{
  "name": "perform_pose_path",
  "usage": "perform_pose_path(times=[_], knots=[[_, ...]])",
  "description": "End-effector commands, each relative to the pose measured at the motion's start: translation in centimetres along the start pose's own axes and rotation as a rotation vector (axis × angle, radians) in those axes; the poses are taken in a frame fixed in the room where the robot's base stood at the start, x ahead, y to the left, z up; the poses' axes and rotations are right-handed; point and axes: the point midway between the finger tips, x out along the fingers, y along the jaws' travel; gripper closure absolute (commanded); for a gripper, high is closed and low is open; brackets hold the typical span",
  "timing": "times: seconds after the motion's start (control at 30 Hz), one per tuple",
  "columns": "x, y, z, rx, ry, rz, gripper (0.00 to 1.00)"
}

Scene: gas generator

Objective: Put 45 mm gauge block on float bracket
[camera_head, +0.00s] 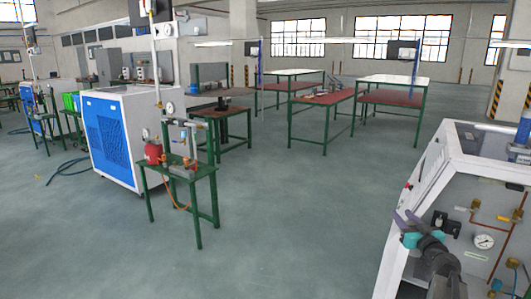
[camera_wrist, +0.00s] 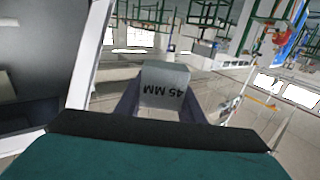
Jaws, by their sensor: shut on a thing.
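The gauge block (camera_wrist: 165,88) is a grey block with "45 MM" on it, upside down in the wrist view. My gripper (camera_wrist: 164,104) is shut on it, with a dark finger on each side. In the head view my gripper (camera_head: 405,220) is at the lower right, in front of the open white cabinet (camera_head: 408,203); the block cannot be made out clearly there. I cannot pick out the float bracket in either view.
The cabinet holds a pressure gauge (camera_head: 483,241) and copper pipes (camera_head: 503,236). A green stand (camera_head: 205,170) with a red cylinder (camera_head: 153,152) is left of centre, before a white and blue machine (camera_head: 115,135). Floor (camera_head: 300,200) between is clear.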

Motion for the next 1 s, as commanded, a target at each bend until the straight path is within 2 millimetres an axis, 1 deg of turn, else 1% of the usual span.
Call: perform_pose_path(times=[0.03, 0.17, 0.3, 0.43, 0.57, 0.6, 0.67, 0.8, 0.87, 0.9, 1.0], knots=[[0.3, -2.0, 1.1, 0.003, -0.002, -0.034, 0.92], [0.7, -6.5, 3.3, 0.004, -0.002, -0.117, 0.92], [0.8, -11.5, 5.5, 0.003, -0.001, -0.212, 0.92], [0.4, -16.2, 7.4, 0.002, -0.001, -0.307, 0.92], [-0.5, -20.9, 9.1, 0.002, -0.001, -0.408, 0.92], [-0.8, -22.3, 9.6, 0.003, -0.001, -0.44, 0.92], [-1.5, -24.5, 10.1, 0.002, 0.0, -0.49, 0.92], [-3.4, -29.4, 11.2, 0.002, 0.0, -0.613, 0.92], [-4.5, -31.4, 11.5, 0.002, 0.001, -0.668, 0.92], [-5.3, -32.7, 11.6, 0.001, 0.0, -0.707, 0.92], [-7.5, -34.9, 11.1, 0.0, 0.002, -0.795, 0.92]])
